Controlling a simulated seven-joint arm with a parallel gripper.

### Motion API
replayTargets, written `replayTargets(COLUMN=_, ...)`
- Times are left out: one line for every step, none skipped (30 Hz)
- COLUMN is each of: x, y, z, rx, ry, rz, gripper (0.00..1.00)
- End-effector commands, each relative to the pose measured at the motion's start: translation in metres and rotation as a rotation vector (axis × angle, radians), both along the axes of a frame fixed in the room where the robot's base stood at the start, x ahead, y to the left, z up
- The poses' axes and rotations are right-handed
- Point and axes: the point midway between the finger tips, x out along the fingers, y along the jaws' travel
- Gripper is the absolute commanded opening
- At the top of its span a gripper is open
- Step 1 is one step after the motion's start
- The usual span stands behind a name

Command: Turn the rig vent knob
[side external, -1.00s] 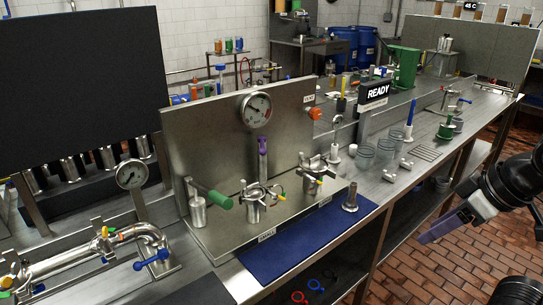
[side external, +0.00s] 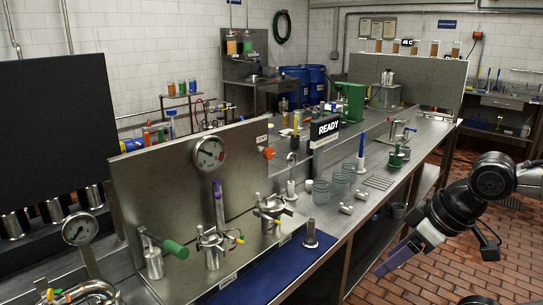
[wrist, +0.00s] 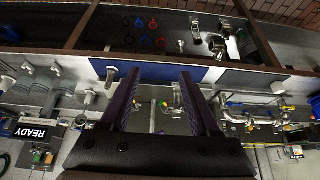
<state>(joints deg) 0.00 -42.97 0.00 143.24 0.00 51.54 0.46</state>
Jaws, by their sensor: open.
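The steel rig panel (side external: 180,170) stands on the bench with a round gauge (side external: 208,153) on its face. An orange knob (side external: 268,153) sticks out at the panel's right edge, below a small label; it looks like the vent knob, but I cannot read the label for certain. My gripper (side external: 388,268) is at the right, off the bench's front side, well apart from the knob. In the wrist view my gripper (wrist: 150,72) has its two dark purple fingers spread wide with nothing gripped. I cannot make out the orange knob in that view.
Valves with a green handle (side external: 176,249) and a purple handle (side external: 218,198) stand before the panel. The READY sign (side external: 325,128) and glass beakers (side external: 341,184) are right of the rig.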

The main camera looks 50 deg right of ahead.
Motion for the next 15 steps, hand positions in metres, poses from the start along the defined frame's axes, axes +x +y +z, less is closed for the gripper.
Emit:
replayTargets(x=0.003, y=0.0, z=0.002, rx=0.008, ry=-0.016, rz=-0.015, gripper=0.73)
replayTargets(x=0.007, y=0.0, z=0.004, rx=0.013, ry=-0.037, rz=-0.026, gripper=0.79)
replayTargets(x=0.014, y=-0.001, z=0.008, rx=0.018, ry=-0.074, rz=-0.041, gripper=0.81)
replayTargets(x=0.021, y=-0.002, z=0.014, rx=0.021, ry=-0.113, rz=-0.056, gripper=0.81)
replayTargets(x=0.03, y=-0.004, z=0.022, rx=0.023, ry=-0.163, rz=-0.069, gripper=0.81)
replayTargets(x=0.044, y=-0.006, z=0.037, rx=0.027, ry=-0.24, rz=-0.088, gripper=0.81)
replayTargets(x=0.056, y=-0.008, z=0.048, rx=0.031, ry=-0.3, rz=-0.101, gripper=0.81)
replayTargets(x=0.068, y=-0.009, z=0.06, rx=0.035, ry=-0.361, rz=-0.113, gripper=0.81)
replayTargets(x=0.085, y=-0.012, z=0.076, rx=0.041, ry=-0.438, rz=-0.128, gripper=0.81)
replayTargets(x=0.099, y=-0.014, z=0.088, rx=0.047, ry=-0.493, rz=-0.14, gripper=0.81)
replayTargets(x=0.111, y=-0.016, z=0.1, rx=0.052, ry=-0.547, rz=-0.148, gripper=0.81)
replayTargets(x=0.129, y=-0.018, z=0.115, rx=0.059, ry=-0.615, rz=-0.158, gripper=0.81)
replayTargets(x=0.142, y=-0.02, z=0.126, rx=0.066, ry=-0.663, rz=-0.166, gripper=0.81)
replayTargets(x=0.154, y=-0.023, z=0.136, rx=0.073, ry=-0.71, rz=-0.171, gripper=0.81)
replayTargets(x=0.171, y=-0.025, z=0.148, rx=0.084, ry=-0.769, rz=-0.173, gripper=0.81)
